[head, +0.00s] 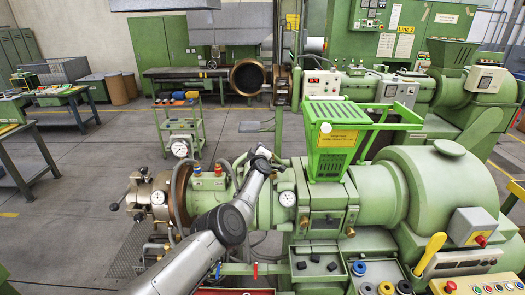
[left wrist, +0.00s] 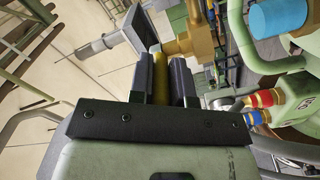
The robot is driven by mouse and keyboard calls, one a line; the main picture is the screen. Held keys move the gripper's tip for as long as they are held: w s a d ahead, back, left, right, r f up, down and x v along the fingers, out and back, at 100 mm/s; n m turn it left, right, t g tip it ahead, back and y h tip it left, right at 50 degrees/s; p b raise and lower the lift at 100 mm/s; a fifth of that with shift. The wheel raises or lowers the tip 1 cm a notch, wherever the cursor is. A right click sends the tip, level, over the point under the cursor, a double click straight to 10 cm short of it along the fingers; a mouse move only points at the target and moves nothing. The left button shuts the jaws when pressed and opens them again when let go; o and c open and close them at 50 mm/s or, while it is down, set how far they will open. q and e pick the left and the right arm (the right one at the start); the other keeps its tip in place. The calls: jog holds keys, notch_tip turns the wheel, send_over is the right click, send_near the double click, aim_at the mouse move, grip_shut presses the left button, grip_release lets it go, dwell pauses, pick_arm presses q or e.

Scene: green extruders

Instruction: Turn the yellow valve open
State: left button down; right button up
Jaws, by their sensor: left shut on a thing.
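The yellow valve handle (left wrist: 160,70) is a narrow yellow bar in the left wrist view, beside a brass-coloured body (left wrist: 198,36). My left gripper (left wrist: 166,78) has its two dark fingers on either side of the bar and is shut on it. The far end of the bar passes close to the brass body; how they join is unclear. In the head view my left gripper (head: 264,156) is small, at the far end of the grey arm over the green extruder (head: 262,208). I cannot make out the valve handle there. My right gripper is not in view.
A green hopper (head: 335,137) stands just right of the gripper. Pressure gauges (head: 287,198) and hoses (head: 178,195) crowd the extruder barrel. Red and blue fittings (left wrist: 265,98) sit right of the fingers. A yellow lever (head: 430,252) is far right. Open floor lies left.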

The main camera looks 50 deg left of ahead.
pick_arm(q)
jog(key=shift+s+a, duration=0.1)
jog(key=shift+a, duration=0.05)
dwell(0.6)
jog(key=c, duration=1.4)
grip_release()
jog(key=shift+r, duration=0.1)
jog(key=shift+o, duration=0.2)
